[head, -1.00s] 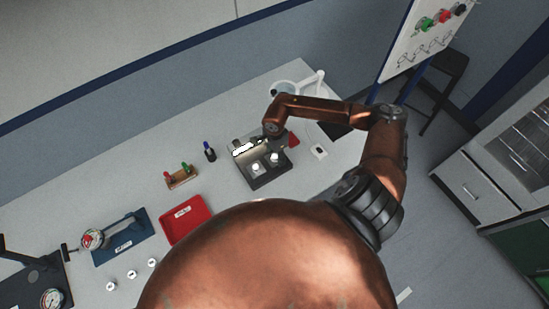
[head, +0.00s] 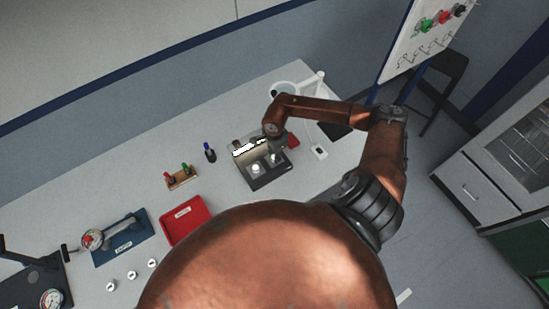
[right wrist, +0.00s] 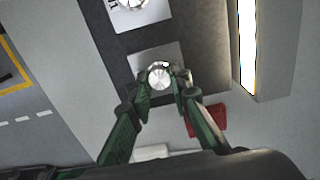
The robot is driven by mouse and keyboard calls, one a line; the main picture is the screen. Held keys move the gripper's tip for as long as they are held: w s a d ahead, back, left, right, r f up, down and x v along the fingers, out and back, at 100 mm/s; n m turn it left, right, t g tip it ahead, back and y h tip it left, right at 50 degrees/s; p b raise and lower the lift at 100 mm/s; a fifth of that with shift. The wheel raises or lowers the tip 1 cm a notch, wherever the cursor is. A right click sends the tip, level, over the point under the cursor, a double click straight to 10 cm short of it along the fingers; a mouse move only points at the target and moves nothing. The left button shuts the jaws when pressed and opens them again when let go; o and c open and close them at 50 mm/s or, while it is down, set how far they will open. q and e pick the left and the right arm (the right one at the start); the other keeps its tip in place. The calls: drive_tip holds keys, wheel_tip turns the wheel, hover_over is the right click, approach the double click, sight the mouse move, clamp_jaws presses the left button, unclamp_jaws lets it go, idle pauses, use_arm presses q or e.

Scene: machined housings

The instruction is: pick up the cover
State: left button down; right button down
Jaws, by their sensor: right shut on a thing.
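The cover (right wrist: 159,76) is a round, shiny silver piece in the right wrist view. It sits between the fingertips of my right gripper (right wrist: 160,86), which is shut on it. Behind it is a grey square plate on a dark fixture (right wrist: 118,68). I cannot tell whether the cover touches the plate. In the head view the fixture (head: 268,180) stands on the bench below my right wrist, and the wrist hides most of the gripper. My left gripper is not in view.
A second round silver part (right wrist: 132,3) lies on the fixture, beside a bright strip (right wrist: 246,45). On the bench (head: 325,175) are a red tray (head: 187,219), a wooden block with coloured pegs (head: 181,178), a blue-based gauge stand (head: 122,241) and a red item (right wrist: 207,120).

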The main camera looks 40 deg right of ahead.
drive_tip(key=shift+s+f, duration=0.15)
drive_tip(key=shift+s, duration=0.1)
